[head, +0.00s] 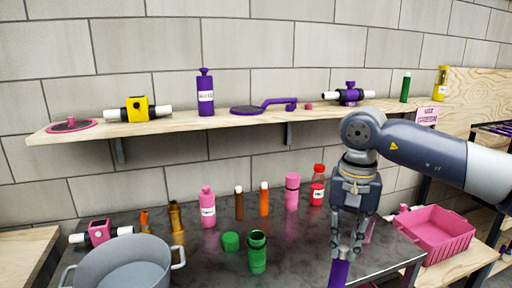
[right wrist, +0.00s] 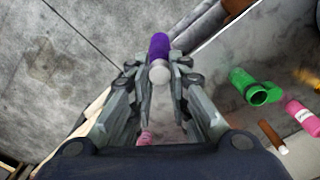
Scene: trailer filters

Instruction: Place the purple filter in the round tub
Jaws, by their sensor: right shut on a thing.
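The purple filter (head: 339,273) is a slim cylinder hanging below my right gripper (head: 346,248), partly cut off by the bottom edge. My right gripper is shut on its upper end, in front of the dark table. In the right wrist view the purple filter (right wrist: 160,45) shows its pale end between the fingers (right wrist: 160,82). The round tub (head: 122,262) is a grey two-handled basin at the front left of the table, well left of the right gripper and cut off at the bottom. My left gripper is out of view.
A pink crate (head: 435,232) stands right. A wall shelf (head: 260,120) runs behind.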

